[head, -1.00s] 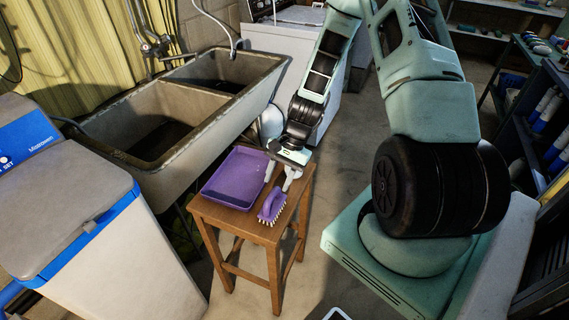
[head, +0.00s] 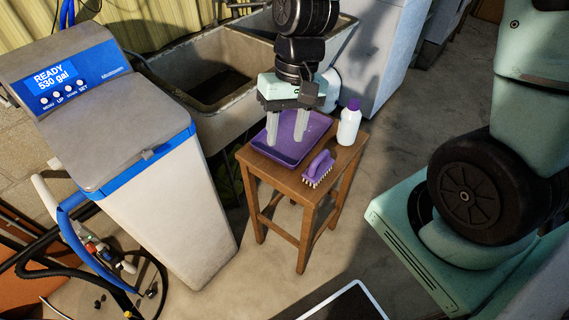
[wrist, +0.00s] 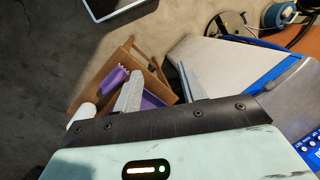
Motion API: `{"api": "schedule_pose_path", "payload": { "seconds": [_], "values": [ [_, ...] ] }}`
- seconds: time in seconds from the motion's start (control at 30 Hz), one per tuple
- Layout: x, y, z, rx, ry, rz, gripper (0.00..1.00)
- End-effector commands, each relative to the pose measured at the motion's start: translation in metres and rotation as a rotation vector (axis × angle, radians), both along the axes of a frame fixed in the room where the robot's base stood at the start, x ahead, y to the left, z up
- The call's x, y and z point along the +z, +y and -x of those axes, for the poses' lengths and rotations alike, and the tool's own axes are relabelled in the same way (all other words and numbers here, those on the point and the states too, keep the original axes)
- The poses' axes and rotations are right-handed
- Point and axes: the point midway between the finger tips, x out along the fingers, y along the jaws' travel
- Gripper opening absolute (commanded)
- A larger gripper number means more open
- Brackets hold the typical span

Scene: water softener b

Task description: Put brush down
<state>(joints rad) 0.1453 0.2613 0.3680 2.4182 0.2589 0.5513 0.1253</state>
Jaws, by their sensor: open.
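The purple brush (head: 318,168) with pale bristles rests on the front right part of the wooden stool top (head: 268,168). In the wrist view the brush (wrist: 113,78) lies on the stool beside one finger. My gripper (head: 286,136) is open and empty, its two pale fingers apart. In the head view the fingers overlap the purple tray (head: 290,155), left of and behind the brush; whether they touch the tray I cannot tell. The gripper is apart from the brush.
A white bottle with a purple cap (head: 349,124) stands on the stool's back right corner. The water softener (head: 160,190) stands left of the stool. A concrete sink (head: 215,110) is behind it.

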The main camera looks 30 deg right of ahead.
Motion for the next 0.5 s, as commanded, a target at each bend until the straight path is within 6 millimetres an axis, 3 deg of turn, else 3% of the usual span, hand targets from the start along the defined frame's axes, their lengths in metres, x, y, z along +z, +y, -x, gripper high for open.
{"api": "schedule_pose_path", "payload": {
  "seconds": [0.03,0.1,0.2,0.33,0.5],
  "values": [
    [0.013,0.021,0.017,0.132,-0.036,0.019,0.41],
    [0.027,0.042,0.04,0.294,-0.073,0.041,0.41],
    [0.042,0.062,0.072,0.497,-0.122,0.068,0.41],
    [0.055,0.075,0.104,0.687,-0.173,0.093,0.41],
    [0.062,0.08,0.122,0.796,-0.203,0.106,0.41]
  ]
}}
